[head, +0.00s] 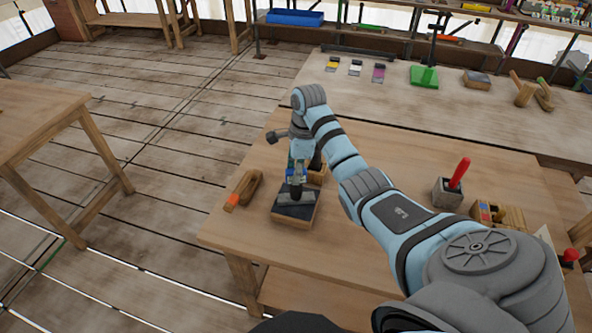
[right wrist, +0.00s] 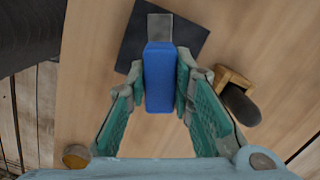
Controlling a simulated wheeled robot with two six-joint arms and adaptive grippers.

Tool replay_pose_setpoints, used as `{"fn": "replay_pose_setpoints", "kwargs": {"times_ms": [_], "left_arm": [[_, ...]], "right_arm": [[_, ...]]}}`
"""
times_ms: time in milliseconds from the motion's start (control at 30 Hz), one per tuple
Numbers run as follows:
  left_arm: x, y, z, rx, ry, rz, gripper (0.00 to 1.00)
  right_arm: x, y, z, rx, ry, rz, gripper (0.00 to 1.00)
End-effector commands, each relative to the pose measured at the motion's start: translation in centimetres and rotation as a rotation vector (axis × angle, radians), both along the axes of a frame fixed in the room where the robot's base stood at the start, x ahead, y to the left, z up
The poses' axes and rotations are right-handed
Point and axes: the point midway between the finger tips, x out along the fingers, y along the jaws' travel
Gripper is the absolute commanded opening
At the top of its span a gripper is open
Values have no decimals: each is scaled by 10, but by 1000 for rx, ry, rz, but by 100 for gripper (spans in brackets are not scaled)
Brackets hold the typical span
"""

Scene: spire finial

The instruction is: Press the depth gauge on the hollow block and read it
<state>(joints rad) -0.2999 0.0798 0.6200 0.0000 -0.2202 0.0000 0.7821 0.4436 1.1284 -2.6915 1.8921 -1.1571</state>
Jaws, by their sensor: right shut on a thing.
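My right gripper (head: 297,172) is low over the near table, shut on a blue block-shaped piece (right wrist: 159,78) with a grey metal end. I cannot tell whether this is the depth gauge. It also shows between the green fingers in the right wrist view (right wrist: 160,90). Under it is a dark square slab (head: 284,212) on a wooden base; the grey end overlaps the slab, but contact is unclear. A wooden piece (right wrist: 232,82) with a dark round knob lies to the right in the wrist view. No hollow opening shows clearly. My left gripper is not in view.
A wooden tool with an orange end (head: 243,190) lies left of the slab. A grey block with a red handle (head: 452,186) and a wooden holder (head: 497,214) stand at the right. The table (head: 245,240) is bare in front of the slab.

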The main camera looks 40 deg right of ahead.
Motion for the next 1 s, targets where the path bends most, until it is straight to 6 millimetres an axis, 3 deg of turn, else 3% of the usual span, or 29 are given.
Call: {"fn": "replay_pose_setpoints", "kwargs": {"times_ms": [100,133,267,767,867,1000], "left_arm": [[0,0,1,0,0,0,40],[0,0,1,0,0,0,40],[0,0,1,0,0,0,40],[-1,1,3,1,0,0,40],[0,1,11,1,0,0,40],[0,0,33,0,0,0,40]], "right_arm": [[0,0,1,0,-1,0,0],[0,0,1,0,-1,0,26],[0,0,1,0,-1,0,45],[0,0,3,0,0,0,45],[0,0,14,1,-1,0,45],[1,0,46,0,-1,1,45]]}}
